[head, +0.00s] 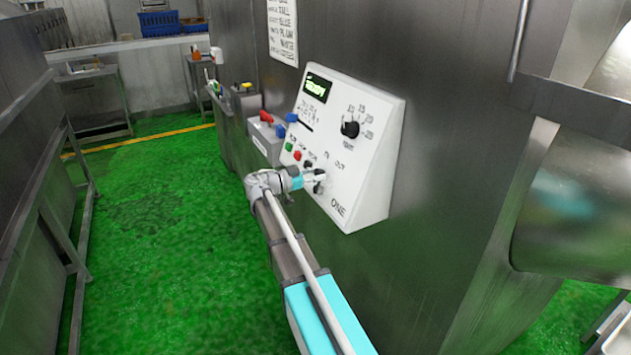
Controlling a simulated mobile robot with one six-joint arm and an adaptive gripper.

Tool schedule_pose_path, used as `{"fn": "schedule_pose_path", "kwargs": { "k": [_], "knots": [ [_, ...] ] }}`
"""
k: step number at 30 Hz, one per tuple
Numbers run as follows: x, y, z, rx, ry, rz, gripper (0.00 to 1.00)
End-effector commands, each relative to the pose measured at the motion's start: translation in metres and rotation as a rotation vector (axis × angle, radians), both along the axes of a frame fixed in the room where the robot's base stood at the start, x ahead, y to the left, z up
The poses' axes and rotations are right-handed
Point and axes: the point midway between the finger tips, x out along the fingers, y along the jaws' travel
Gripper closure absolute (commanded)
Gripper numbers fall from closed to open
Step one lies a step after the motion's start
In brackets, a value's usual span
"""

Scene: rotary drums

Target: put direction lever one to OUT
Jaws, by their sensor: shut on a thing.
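The white control panel (357,198) marked ONE stands on the steel drum housing, with its face turned to the left. The direction lever (319,188) is a small dark handle low on the panel, below the words IN and OUT. My gripper (314,177) is at the lever and shut on it. The fingers cover part of the lever, so I cannot tell which way it points. My arm reaches up to it from the bottom of the picture.
A black speed knob (350,129) and a lit display (317,86) sit higher on the panel. A grey box with red and blue parts (266,135) stands beyond. Green floor (150,240) is clear at left.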

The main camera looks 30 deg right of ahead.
Motion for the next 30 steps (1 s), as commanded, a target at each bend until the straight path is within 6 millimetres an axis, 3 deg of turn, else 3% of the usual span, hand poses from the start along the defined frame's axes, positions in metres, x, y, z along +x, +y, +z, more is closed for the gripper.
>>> {"fn": "schedule_pose_path", "kwargs": {
  "k": [17,18,23,30],
  "knots": [
    [-0.018,-0.001,0.001,-0.004,0.0,-0.001,0.92],
    [-0.017,-0.001,0.001,-0.004,0.0,-0.001,0.6],
    [-0.016,-0.001,0.001,-0.003,0.0,0.0,0.3],
    [-0.016,0.0,0.001,-0.002,0.0,0.001,0.3]
  ]
}}
